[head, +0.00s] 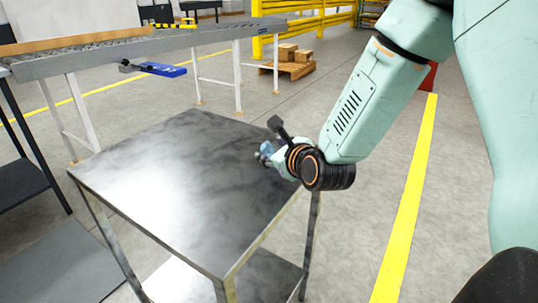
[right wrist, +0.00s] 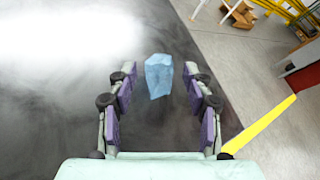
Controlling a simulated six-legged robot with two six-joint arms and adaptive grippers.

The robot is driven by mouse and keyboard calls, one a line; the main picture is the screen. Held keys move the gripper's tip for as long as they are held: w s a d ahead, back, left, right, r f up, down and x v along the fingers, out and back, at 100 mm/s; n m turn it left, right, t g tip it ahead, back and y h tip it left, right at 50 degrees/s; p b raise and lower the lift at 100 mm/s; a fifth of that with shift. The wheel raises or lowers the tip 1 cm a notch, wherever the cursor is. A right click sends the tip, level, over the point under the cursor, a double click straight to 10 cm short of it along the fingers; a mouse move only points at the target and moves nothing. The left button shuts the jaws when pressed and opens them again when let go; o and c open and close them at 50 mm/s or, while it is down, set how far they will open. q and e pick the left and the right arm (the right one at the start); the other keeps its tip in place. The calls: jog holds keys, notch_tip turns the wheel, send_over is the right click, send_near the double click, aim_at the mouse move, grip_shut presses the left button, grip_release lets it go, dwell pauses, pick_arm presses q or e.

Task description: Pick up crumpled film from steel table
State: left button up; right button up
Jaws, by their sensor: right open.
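The crumpled film (right wrist: 159,76) is a light blue, translucent, creased lump in the right wrist view. It lies near the edge of the steel table (head: 180,170), which has a dark, shiny top. My right gripper (right wrist: 160,85) is open, with its two purple-padded fingers on either side of the film and a gap to each. In the head view my right gripper (head: 264,152) is at the table's right side, and only a bit of blue film (head: 267,147) shows by it. I cannot tell how high the fingers are above the top. My left gripper is not in view.
A roller conveyor (head: 100,55) with a blue item (head: 163,69) at its side stands behind the table. Boxes sit on a wooden pallet (head: 287,68) farther back. A yellow floor line (head: 408,200) runs along the right. Most of the tabletop is clear.

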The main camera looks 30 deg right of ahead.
aim_at(268, 149)
jog(key=x, duration=0.3)
jog(key=shift+a+f, duration=0.1)
jog(key=shift+a, duration=0.1)
jog(key=shift+s+d, duration=0.15)
jog(key=shift+c, duration=0.4)
jog(key=c, duration=0.4)
jog(key=shift+c, duration=0.7)
